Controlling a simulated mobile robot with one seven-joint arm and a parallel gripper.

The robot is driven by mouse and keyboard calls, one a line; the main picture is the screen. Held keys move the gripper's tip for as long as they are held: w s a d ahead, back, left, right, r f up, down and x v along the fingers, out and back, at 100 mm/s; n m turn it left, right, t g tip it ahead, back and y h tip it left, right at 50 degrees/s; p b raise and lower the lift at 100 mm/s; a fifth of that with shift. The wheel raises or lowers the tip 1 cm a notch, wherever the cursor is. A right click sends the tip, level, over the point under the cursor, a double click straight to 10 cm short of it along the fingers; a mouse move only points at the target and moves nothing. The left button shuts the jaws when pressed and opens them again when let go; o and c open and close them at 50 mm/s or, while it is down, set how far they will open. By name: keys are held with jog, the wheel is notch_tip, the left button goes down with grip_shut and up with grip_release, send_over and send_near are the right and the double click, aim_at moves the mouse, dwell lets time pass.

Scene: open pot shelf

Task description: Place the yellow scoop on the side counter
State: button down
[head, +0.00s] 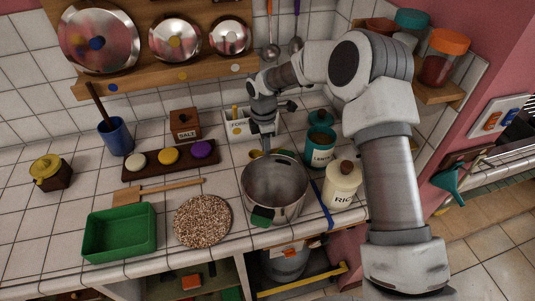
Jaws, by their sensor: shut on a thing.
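My gripper (264,146) points down just behind the back rim of the steel pot on the main counter. A small yellow piece, seemingly the yellow scoop (255,153), shows at its fingertips. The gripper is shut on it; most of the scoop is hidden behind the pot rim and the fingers. The side counter (505,152) is at the far right, beyond my arm, with a tiled top.
The steel pot (274,190) stands close below the gripper. The teal canister (319,150) and cream rice jar (341,187) stand right of it. A white utensil box (237,125) is behind. A teal funnel (450,183) is near the side counter's edge.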

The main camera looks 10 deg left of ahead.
jog(key=shift+f, duration=1.55)
jog(key=shift+f, duration=0.1)
jog(key=shift+f, duration=0.15)
jog(key=c, duration=0.8)
grip_release()
jog(key=shift+c, duration=0.2)
jog(key=shift+r, duration=0.2)
